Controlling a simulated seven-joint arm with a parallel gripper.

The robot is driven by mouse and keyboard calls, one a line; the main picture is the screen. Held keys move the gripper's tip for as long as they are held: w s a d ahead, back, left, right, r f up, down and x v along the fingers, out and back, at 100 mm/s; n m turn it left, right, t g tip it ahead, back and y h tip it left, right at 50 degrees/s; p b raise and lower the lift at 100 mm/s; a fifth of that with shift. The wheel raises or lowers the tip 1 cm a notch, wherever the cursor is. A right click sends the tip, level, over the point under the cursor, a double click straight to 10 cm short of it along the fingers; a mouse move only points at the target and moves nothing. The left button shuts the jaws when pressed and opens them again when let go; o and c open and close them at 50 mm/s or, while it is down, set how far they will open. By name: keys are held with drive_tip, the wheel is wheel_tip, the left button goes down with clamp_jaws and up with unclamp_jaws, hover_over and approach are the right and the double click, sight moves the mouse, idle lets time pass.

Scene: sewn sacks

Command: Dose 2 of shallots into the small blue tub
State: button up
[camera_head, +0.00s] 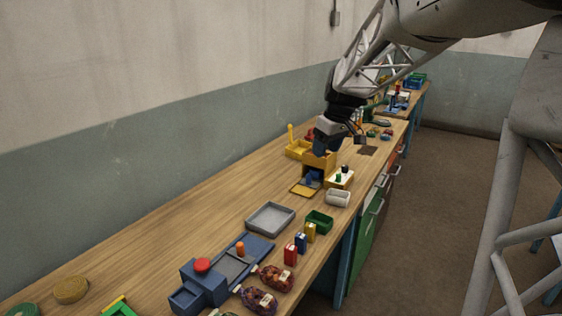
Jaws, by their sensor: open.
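My gripper (356,141) is in the upper middle of the head view, over the far part of the bench. It is open and apart from the sacks; its fingertips are small and dark. Two patterned reddish sacks with pale labels lie near the front edge of the bench, one upper (276,278) and one lower (257,300). I cannot read their labels, so I cannot tell which holds shallots. A small blue object (313,178) sits at the yellow-orange box (318,162); it may be the blue tub, but it is too small to be sure.
A blue device (202,284) with a red knob (202,265) stands near the front left. A grey tray (270,219), a green tub (319,222), small red, blue and yellow boxes (300,244) and a white cylinder (338,198) stand along the bench. Bare wood lies left of the tray.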

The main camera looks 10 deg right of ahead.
drive_tip(key=w+d+f+n+y, duration=0.1)
drive_tip(key=w+d+f, duration=0.2)
drive_tip(key=w+d, duration=0.4)
drive_tip(key=w+d+f+n, duration=0.25)
drive_tip(key=w+d, duration=0.25)
drive_tip(key=w, duration=0.5)
drive_tip(key=n, duration=0.2)
approach(346, 166)
wheel_tip(346, 166, down, 2)
drive_tip(key=shift+s+f+y, duration=0.15)
drive_tip(key=shift+y, duration=0.25)
drive_tip(key=shift+x, duration=3.9)
drive_tip(key=shift+t, duration=0.3)
drive_tip(key=c, duration=0.9)
